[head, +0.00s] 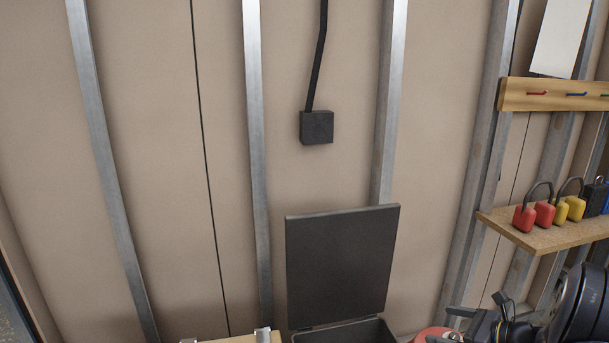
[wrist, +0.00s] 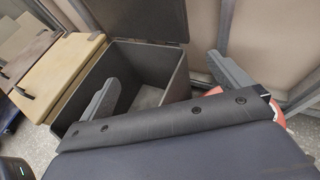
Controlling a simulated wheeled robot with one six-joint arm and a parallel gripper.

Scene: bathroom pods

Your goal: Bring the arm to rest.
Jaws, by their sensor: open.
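My gripper (wrist: 162,70) shows in the wrist view with its two grey fingers wide apart and nothing between them. The fingers stand in front of an open dark box (wrist: 178,58), one over its near left part and one to its right. I cannot tell whether either finger touches the box. In the head view my gripper (head: 490,325) is at the bottom right, partly cut off by the frame edge, to the right of the dark box's raised lid (head: 342,262).
A light wooden box (wrist: 68,72) stands left of the dark box. A red-orange object (head: 437,334) is close by my gripper, mostly hidden. A wooden shelf (head: 545,235) with red padlocks (head: 524,218) and yellow padlocks (head: 576,208) is above my arm at right. The wall behind has metal studs.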

